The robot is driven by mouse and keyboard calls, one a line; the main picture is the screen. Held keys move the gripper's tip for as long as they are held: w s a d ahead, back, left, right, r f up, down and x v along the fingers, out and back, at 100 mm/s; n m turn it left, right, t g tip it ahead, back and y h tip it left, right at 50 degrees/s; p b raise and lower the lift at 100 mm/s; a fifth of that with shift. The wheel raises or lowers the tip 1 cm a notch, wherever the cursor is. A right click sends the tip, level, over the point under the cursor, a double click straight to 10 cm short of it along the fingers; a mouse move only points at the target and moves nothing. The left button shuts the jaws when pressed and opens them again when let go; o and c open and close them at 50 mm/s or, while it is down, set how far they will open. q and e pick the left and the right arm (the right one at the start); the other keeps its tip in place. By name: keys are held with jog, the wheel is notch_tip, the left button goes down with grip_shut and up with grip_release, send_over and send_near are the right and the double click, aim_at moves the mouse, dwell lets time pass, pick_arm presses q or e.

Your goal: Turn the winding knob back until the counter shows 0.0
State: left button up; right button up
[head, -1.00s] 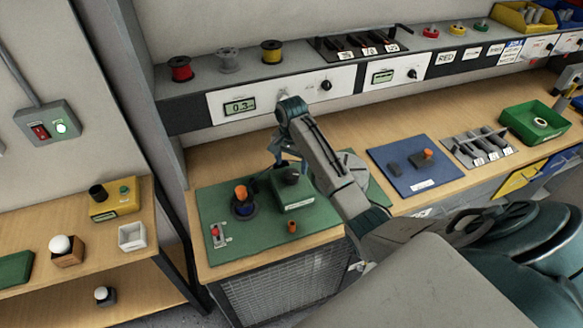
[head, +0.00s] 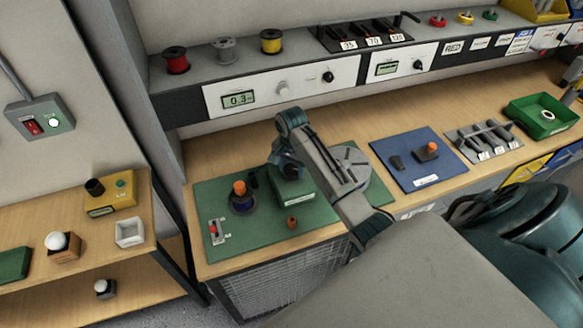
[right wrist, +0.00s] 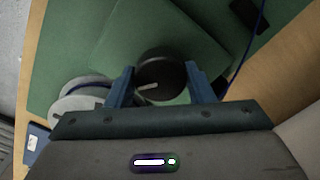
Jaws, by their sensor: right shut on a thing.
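The winding knob (right wrist: 160,76) is black with a pale pointer line and sits on a green box (head: 294,188) on the green mat. In the right wrist view, my right gripper (right wrist: 163,88) has its two blue fingers shut on the knob's sides. In the head view, this gripper (head: 289,172) comes down over the green box from the right and largely hides the knob. The counter (head: 239,99) on the white shelf panel appears to read 0.3. My left gripper is not in view.
A blue mat (head: 398,178) lies to the right. Bare bench shows along the back.

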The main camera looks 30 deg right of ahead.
jog(key=shift+n, duration=0.4)
jog(key=shift+n, duration=0.7)
jog(key=n, duration=1.1)
jog(key=shift+n, duration=2.2)
jog(key=o, duration=1)
